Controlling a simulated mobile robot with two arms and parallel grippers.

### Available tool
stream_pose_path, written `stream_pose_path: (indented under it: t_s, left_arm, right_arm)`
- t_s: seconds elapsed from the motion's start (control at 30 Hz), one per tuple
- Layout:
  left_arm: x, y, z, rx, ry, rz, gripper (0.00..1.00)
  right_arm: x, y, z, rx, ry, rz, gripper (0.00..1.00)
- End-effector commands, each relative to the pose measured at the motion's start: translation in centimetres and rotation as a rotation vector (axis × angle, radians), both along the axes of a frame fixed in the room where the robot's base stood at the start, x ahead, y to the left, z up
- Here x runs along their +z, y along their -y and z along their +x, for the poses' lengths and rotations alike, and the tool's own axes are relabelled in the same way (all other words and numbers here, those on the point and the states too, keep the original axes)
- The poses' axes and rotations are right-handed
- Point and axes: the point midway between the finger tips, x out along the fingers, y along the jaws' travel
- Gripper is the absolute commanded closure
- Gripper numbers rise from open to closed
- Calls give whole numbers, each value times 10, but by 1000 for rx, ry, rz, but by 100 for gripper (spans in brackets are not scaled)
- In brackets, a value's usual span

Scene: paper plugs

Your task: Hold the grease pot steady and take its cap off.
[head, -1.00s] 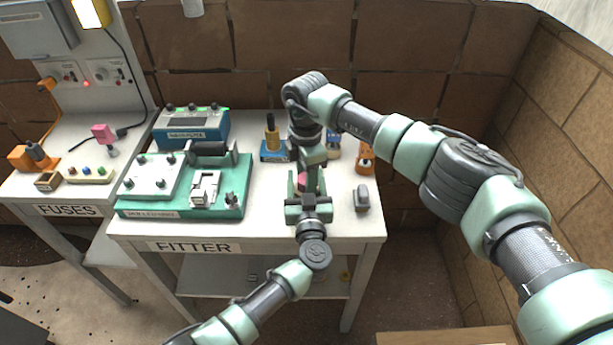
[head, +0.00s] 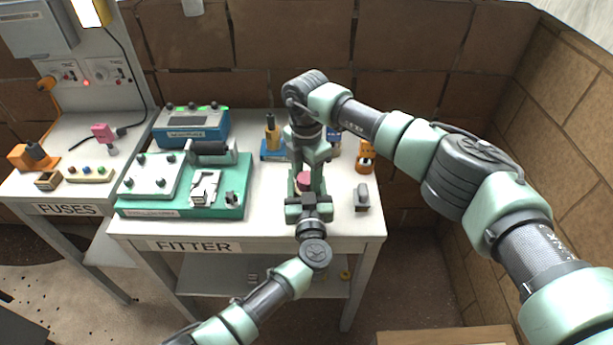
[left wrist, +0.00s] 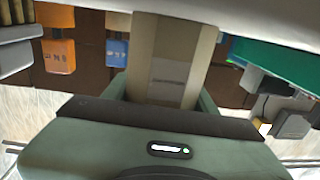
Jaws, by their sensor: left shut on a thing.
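The grease pot is mostly hidden in the head view, where its dark pink cap (head: 303,179) shows near the bench's front edge. My left gripper (head: 306,188) comes in from the front and is shut on the pot. In the left wrist view a beige body with a grey label, apparently the pot (left wrist: 182,55), stands between the fingers. My right gripper (head: 309,165) points down from above, right over the cap. I cannot tell whether its fingers touch the cap or how far they are apart.
The bench (head: 268,218) carries a green fixture (head: 232,180) at left, a blue box (head: 190,130) behind it, a yellow-topped blue-based thing (head: 271,140), an orange thing (head: 365,158) and a small grey block (head: 361,197) at right. A brick wall (head: 560,110) stands at right.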

Motion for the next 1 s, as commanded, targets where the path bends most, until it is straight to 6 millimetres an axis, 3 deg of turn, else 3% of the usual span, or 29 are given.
stream_pose_path:
  t_s: [0.37,0.47,0.73,0.87,1.0]
  left_arm:
    - [-2,-1,0,1,-3,1,100]
    - [-2,-1,0,1,-3,1,100]
    - [-1,0,0,1,-2,1,100]
    - [-1,0,0,0,-2,0,100]
    - [-1,0,0,0,-1,0,100]
  right_arm:
    - [42,0,1,1,2,1,36]
    - [48,0,0,-11,-1,1,40]
    - [76,-2,-1,-260,-1,1,40]
    - [71,-1,-1,-300,-2,-1,40]
    - [50,0,-1,-299,-4,-1,40]
